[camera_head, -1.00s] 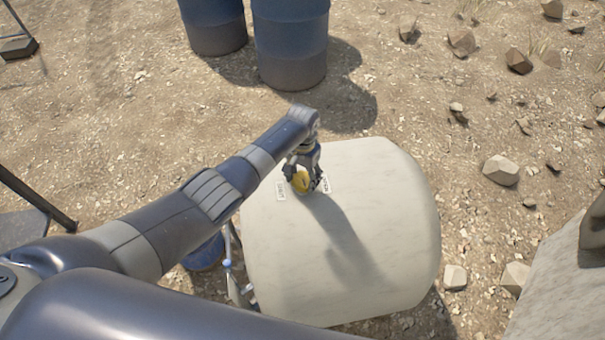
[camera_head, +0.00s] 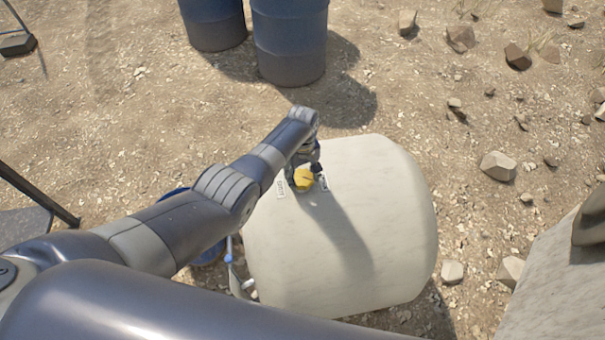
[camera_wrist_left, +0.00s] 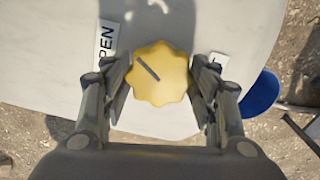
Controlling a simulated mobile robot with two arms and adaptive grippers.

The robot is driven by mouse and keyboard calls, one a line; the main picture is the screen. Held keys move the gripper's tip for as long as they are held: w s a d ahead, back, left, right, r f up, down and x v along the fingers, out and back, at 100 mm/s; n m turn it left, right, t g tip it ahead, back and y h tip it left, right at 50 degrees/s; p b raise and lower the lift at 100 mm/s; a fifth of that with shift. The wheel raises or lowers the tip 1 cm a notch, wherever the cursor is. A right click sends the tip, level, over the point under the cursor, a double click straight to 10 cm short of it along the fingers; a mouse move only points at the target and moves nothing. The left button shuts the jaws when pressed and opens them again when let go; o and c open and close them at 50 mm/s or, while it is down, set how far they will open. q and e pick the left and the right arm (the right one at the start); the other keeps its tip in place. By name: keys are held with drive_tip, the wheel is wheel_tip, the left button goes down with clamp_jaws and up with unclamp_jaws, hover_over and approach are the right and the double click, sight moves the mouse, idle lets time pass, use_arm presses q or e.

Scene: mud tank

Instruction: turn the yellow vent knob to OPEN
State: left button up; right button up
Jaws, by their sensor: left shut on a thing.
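The yellow vent knob (camera_head: 303,180) sits on top of the pale tank (camera_head: 350,250). My left gripper (camera_head: 304,178) comes down over it from above. In the left wrist view the scalloped knob (camera_wrist_left: 160,74) lies between the two fingers of my left gripper (camera_wrist_left: 160,80), which is shut on it. A dark line on the knob runs diagonally, from upper left to lower right. A label ending in "PEN" (camera_wrist_left: 106,42) is on the left side in that view. Another label (camera_wrist_left: 216,62) on the right is partly hidden by a finger. My right gripper is not in view.
Two blue barrels (camera_head: 290,45) stand behind the tank. Another blue object (camera_head: 208,250) is beside its left side. Rocks (camera_head: 498,165) lie on the ground to the right. A pale block (camera_head: 560,285) is at the lower right.

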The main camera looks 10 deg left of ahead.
sight(302, 178)
use_arm(q)
drive_tip(key=n, duration=0.6)
drive_tip(key=shift+n, duration=0.4)
idle(0.3)
drive_tip(key=o, duration=1.1)
drive_tip(key=shift+c, duration=0.2)
drive_tip(key=shift+w+r, duration=0.15)
drive_tip(key=shift+r, duration=0.4)
wheel_tip(302, 178, up, 11)
drive_tip(key=shift+f, duration=0.15)
